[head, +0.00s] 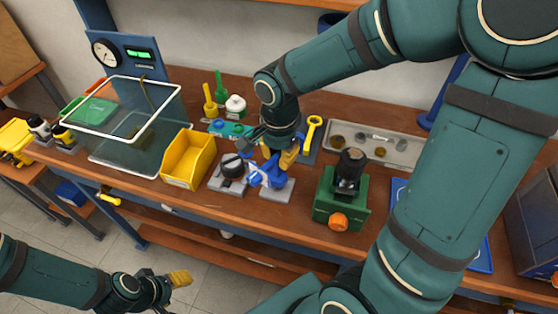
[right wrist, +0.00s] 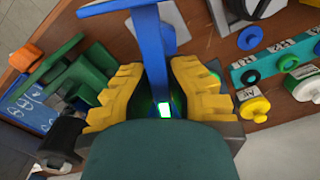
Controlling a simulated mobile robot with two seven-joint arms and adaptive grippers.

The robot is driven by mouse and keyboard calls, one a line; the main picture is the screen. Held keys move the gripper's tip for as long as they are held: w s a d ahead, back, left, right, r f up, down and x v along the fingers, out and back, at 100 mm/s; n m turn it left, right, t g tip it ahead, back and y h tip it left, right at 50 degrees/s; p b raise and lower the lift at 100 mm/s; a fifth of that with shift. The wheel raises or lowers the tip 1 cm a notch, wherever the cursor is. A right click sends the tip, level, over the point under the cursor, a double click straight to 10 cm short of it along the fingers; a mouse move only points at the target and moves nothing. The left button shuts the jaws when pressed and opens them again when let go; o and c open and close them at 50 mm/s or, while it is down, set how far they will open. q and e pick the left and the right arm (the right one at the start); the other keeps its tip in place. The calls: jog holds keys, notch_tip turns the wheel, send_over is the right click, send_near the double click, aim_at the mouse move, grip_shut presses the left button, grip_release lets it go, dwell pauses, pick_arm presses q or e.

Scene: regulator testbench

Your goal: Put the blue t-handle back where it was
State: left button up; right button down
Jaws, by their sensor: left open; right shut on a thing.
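The blue t-handle (right wrist: 150,45) shows in the right wrist view as a long blue bar with a crosspiece, its shaft between the yellow fingers of my right gripper (right wrist: 158,95). In the head view blue parts (head: 268,174) show just under my right gripper (head: 284,156), above a small grey base (head: 277,192). I cannot tell whether the handle touches that base. The right gripper is shut on the handle, and my wrist hides part of it. My left gripper (head: 180,279) is open and empty, low in front of the bench.
A black knob on a grey plate (head: 232,182) stands just left, then a yellow bin (head: 189,160) and a clear tank (head: 130,120). A green device with an orange knob (head: 338,210) is to the right. A grey tray (head: 400,150) and several bottles (head: 235,106) stand behind.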

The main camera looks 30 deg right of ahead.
aim_at(279, 154)
jog(key=shift+f, duration=0.55)
jog(key=shift+f+b, duration=0.4)
jog(key=shift+b, duration=0.05)
jog(key=c, duration=1.1)
grip_release()
jog(key=shift+r, duration=0.1)
jog(key=shift+c, duration=0.2)
jog(key=shift+r, duration=0.1)
jog(key=shift+r+p, duration=0.2)
jog(key=shift+p, duration=0.2)
notch_tip(279, 154, up, 12)
jog(key=p, duration=0.2)
jog(key=shift+p, duration=0.4)
